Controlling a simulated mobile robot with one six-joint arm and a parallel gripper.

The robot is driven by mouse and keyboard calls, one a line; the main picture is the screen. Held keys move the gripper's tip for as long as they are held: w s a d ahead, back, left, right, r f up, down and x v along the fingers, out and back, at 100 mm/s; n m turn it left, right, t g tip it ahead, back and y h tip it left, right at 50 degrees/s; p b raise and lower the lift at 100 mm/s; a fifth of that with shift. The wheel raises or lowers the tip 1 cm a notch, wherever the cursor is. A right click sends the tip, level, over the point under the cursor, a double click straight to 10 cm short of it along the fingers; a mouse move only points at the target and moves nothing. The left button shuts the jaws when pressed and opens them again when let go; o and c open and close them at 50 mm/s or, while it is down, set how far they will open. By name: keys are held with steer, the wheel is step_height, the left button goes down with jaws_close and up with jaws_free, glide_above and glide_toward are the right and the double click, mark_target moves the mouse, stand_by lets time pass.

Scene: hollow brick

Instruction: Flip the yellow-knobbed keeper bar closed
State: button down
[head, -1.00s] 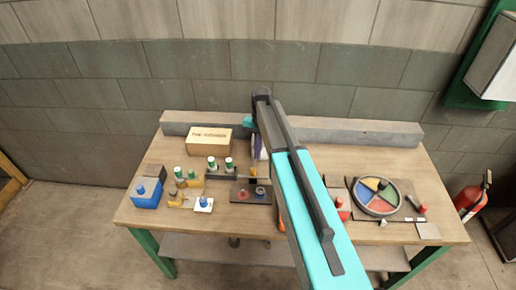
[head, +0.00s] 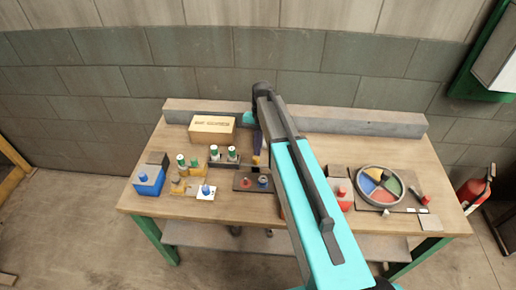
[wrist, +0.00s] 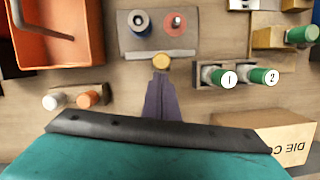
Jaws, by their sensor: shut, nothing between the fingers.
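The yellow knob (wrist: 161,62) sits at the near edge of a grey plate (wrist: 158,40) in the wrist view, beside a pale bar (wrist: 140,56) lying along that edge. The plate carries a blue-and-grey knob (wrist: 138,22) and a red knob (wrist: 175,22). My gripper (wrist: 160,76) is shut and empty, its tip just short of the yellow knob in the picture; I cannot tell whether they touch. In the head view the yellow knob (head: 256,160) shows behind the dark plate (head: 254,187), and my gripper (head: 259,146) is partly hidden by my arm.
Green-topped cylinders (wrist: 262,76) stand right of my gripper in the wrist view, with a cardboard box (wrist: 285,135) nearer. An orange bin (wrist: 85,55) and white and orange pegs (wrist: 75,100) are left. A coloured wheel (head: 379,186) lies at the table's right.

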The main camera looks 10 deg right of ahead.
steer(key=shift+s, duration=0.1)
steer(key=shift+s+a+b, duration=0.1)
steer(key=shift+s+a, duration=0.25)
steer(key=shift+s, duration=0.65)
steer(key=shift+s+a+b, duration=0.15)
steer(key=shift+s+a, duration=0.2)
steer(key=shift+s, duration=0.7)
steer(key=shift+s+a+b, duration=0.1)
steer(key=shift+s+a, duration=0.25)
steer(key=shift+s, duration=0.65)
steer(key=shift+f, duration=0.1)
steer(key=w, duration=0.1)
steer(key=w+d, duration=0.2)
steer(key=w, duration=0.1)
steer(key=shift+p, duration=0.3)
steer(key=p+v, duration=0.5)
steer(key=v, duration=0.5)
steer(key=shift+p, duration=0.35)
